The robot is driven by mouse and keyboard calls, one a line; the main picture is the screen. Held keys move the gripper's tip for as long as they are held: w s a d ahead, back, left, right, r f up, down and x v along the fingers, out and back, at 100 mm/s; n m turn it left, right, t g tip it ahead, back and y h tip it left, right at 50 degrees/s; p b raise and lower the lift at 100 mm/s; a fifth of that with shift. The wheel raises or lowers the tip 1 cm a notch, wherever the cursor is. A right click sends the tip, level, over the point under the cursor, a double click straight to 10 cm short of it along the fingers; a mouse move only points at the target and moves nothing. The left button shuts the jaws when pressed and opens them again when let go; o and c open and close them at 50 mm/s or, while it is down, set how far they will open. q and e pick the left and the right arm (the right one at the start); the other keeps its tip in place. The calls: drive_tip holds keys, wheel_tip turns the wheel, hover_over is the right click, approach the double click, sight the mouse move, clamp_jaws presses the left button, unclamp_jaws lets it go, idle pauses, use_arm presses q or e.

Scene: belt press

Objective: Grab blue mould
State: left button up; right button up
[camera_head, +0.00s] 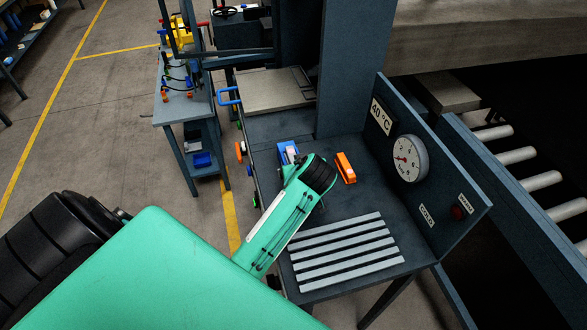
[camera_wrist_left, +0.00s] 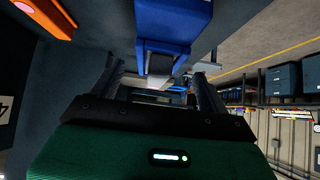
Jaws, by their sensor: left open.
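The blue mould (camera_head: 287,149) lies on the dark press table, just beyond the end of my left arm, which hides part of it in the head view. In the left wrist view the blue mould (camera_wrist_left: 174,22) is at the top centre, with its blue handle-like end pointing at my left gripper (camera_wrist_left: 155,75). The gripper is open, with one finger on each side of that end's line. Whether the fingers reach past the end, I cannot tell. My right gripper is in neither view.
An orange mould (camera_head: 345,168) lies right of the blue one; it also shows in the left wrist view (camera_wrist_left: 45,17). A slatted grey rack (camera_head: 345,250) is at the table's front. A panel with a gauge (camera_head: 410,158) stands along the right side.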

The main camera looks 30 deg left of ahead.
use_arm(q)
drive_tip(key=shift+w+a+f, duration=0.1)
drive_tip(key=shift+a+f, duration=0.05)
drive_tip(key=shift+w+a+f+p, duration=0.2)
drive_tip(key=shift+w+a+p, duration=0.1)
drive_tip(key=shift+p, duration=0.5)
drive_tip(key=p+x, duration=0.1)
drive_tip(key=x, duration=0.2)
drive_tip(key=shift+f+p, duration=0.15)
drive_tip(key=shift+p, duration=0.15)
drive_tip(key=shift+w+a+f, duration=0.2)
drive_tip(key=shift+w+f, duration=0.05)
drive_tip(key=shift+f, duration=0.1)
drive_tip(key=shift+d, duration=0.1)
drive_tip(key=shift+c, duration=1.1)
drive_tip(key=c, duration=1.1)
drive_tip(key=shift+c, duration=0.7)
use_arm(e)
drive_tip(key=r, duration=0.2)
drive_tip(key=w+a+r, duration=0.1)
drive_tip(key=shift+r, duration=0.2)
